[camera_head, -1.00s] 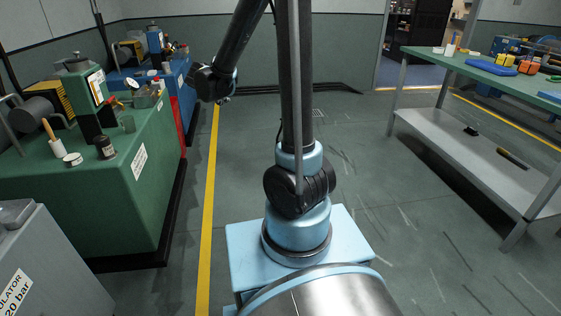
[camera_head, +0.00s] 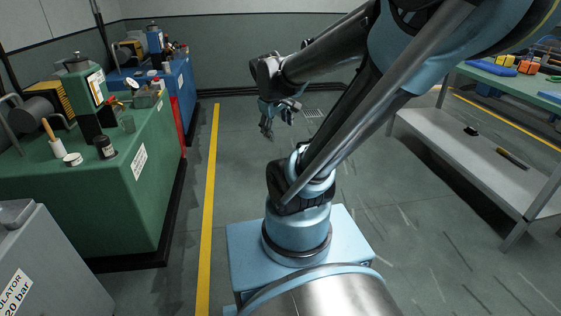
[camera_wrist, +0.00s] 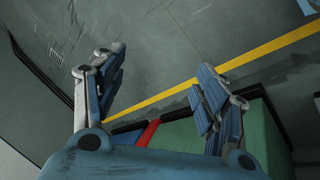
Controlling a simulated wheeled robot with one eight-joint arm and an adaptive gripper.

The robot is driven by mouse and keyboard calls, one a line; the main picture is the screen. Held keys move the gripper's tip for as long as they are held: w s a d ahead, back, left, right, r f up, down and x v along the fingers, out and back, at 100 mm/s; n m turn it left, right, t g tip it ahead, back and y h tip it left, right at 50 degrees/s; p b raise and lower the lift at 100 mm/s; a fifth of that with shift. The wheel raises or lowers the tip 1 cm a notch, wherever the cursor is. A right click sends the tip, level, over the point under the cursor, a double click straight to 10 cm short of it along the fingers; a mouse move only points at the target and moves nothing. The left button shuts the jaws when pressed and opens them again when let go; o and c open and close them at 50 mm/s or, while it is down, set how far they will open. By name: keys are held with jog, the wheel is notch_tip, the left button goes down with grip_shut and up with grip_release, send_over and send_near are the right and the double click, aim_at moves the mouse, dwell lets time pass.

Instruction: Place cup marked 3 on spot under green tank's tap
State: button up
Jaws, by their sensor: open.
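My gripper (camera_head: 280,120) is open and empty, in the air over the floor, right of the green console (camera_head: 130,215). In the wrist view my gripper (camera_wrist: 162,70) has its two blue fingers spread wide, with only floor, the yellow line and console edges beyond. A green tank (camera_head: 82,88) stands on the green console at the left; its tap is too small to make out surely. A small clear or grey vessel (camera_head: 128,124) stands near the tank. I cannot read a 3 on any vessel, so the marked cup is not identified.
A dark jar (camera_head: 105,147), a pale low jar (camera_head: 72,159) and a holder with a wooden handle (camera_head: 56,146) stand on the green console. A blue console (camera_head: 178,75) is behind. A table with a lower shelf (camera_head: 470,170) is at right. The floor between is clear.

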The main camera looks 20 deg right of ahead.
jog(key=s+a+f+m+g+y, duration=0.1)
jog(key=s+f+m, duration=0.1)
jog(key=s, duration=0.4)
jog(key=s+a+f+m+g+y, duration=0.1)
jog(key=s+f+m, duration=0.2)
jog(key=s, duration=0.4)
jog(key=shift+s+f+m+y, duration=0.15)
jog(key=shift+f+m+y, duration=0.15)
jog(key=shift+m, duration=0.1)
jog(key=shift+a, duration=0.1)
jog(key=shift+w+f, duration=0.15)
jog(key=shift+w, duration=0.3)
